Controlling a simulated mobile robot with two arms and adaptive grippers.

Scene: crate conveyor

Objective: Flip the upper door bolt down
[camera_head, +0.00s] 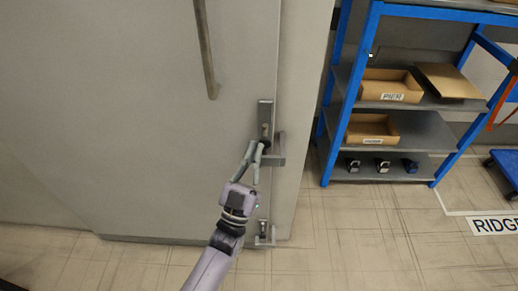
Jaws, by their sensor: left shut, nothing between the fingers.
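The upper door bolt (265,112) is a grey metal latch at the right edge of a large pale grey door (140,120). Its upper part stands upright, and a wider bracket (278,150) is at its lower right. My left gripper (257,148) reaches up from below. Its fingers are shut and empty, with the tips at the bolt's lower left, overlapping it in the view. I cannot tell whether they touch it. The fingers hide part of the bolt. My right gripper is not in view.
A second, lower bolt (264,236) is near the door's bottom edge, right of my left wrist. A long vertical handle (206,50) is on the door above. A blue-framed shelf (350,95) with cardboard trays stands at the right. The tiled floor (340,245) in front is clear.

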